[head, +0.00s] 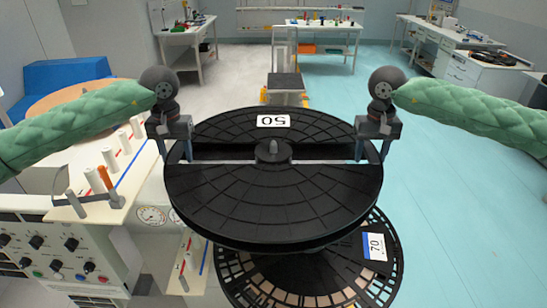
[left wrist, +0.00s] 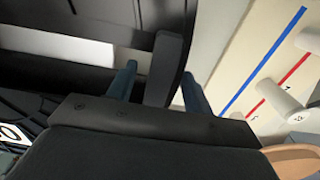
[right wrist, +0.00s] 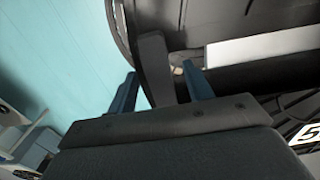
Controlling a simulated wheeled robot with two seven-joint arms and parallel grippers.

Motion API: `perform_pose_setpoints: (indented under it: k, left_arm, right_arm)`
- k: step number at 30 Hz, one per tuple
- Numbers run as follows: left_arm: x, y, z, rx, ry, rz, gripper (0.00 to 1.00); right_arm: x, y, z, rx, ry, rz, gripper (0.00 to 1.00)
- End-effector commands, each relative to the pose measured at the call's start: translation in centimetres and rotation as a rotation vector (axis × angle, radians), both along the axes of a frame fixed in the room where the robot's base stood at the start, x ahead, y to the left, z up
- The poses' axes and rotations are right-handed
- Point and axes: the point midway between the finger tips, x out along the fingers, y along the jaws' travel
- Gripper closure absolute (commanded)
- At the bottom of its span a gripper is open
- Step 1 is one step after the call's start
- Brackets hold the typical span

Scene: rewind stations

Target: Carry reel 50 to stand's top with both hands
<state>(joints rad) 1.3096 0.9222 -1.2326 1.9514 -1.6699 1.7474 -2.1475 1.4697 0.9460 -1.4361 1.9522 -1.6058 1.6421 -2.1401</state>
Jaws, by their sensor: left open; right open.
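Reel 50 (head: 280,205) is a large black disc with a white label (head: 273,121) reading 50, upside down in the head view, and a hub at its middle. My left gripper (head: 178,158) is open at its left rim; in the left wrist view the fingers (left wrist: 158,88) stand either side of the rim. My right gripper (head: 375,158) is open at the right rim; in the right wrist view the fingers (right wrist: 160,92) also straddle the rim. Reel 70 (head: 385,270), black with a slotted rim, lies below reel 50. I cannot tell which thing is the stand.
A control panel (head: 60,250) with knobs and gauges is at the lower left. A board with white rollers (head: 108,157) is beside my left gripper. A small step-like stand (head: 285,82) is ahead. Blue floor (head: 460,200) is clear at right; benches line the back.

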Motion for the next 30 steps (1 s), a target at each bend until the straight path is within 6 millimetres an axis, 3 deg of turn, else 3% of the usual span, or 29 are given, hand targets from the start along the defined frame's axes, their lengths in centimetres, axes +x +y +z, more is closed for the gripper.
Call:
perform_pose_setpoints:
  k: [11,19,30]
  left_arm:
    - [-0.01,0.0,-0.44,0.0,0.0,0.0,0.49]
    - [0.0,0.0,-0.42,0.0,-0.001,0.0,1.0]
    - [0.0,0.01,-0.4,0.0,-0.001,0.0,1.0]
  right_arm:
    - [0.0,0.02,-0.42,0.001,-0.001,0.0,0.49]
    - [0.0,0.02,-0.4,0.001,-0.001,0.0,1.0]
    - [0.0,0.01,-0.38,0.001,-0.001,0.0,1.0]
